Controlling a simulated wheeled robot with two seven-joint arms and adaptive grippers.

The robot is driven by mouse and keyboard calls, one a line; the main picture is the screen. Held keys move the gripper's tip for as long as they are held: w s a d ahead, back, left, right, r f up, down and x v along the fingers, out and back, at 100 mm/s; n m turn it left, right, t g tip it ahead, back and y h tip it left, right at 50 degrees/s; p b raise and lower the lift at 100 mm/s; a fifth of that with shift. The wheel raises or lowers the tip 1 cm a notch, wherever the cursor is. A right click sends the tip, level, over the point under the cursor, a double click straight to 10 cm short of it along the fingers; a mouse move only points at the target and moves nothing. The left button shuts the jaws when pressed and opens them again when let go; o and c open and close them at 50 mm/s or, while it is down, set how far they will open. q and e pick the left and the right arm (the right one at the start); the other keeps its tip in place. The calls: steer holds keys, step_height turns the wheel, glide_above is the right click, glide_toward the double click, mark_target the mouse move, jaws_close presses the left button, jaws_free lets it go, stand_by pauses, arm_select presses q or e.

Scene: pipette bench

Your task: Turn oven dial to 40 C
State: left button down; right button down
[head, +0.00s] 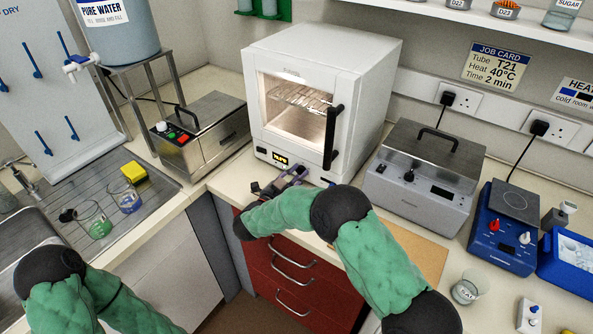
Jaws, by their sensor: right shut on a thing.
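The oven (322,90) is a white box with a lit window, a wire rack inside and a black door handle (334,136). Its door looks closed. A small lit display (272,157) with yellow figures is on its lower front; I cannot read it. My right gripper (296,173) is at the oven's lower front edge, right of the display, shut on what appears to be the oven dial. The fingers hide the dial and its marks. My left arm is at the lower left; its gripper does not show.
A job card (496,66) on the wall reads Heat 40°C. A metal box with a handle (424,175) stands right of the oven, another (205,135) left of it. A blue hotplate (503,225) and a beaker (466,288) are at right. Red drawers (285,268) are below.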

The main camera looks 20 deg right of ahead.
stand_by(0.3)
steer(key=shift+r, duration=0.1)
steer(key=c, duration=1)
jaws_free()
steer(key=shift+d, duration=0.1)
steer(key=v, duration=1.2)
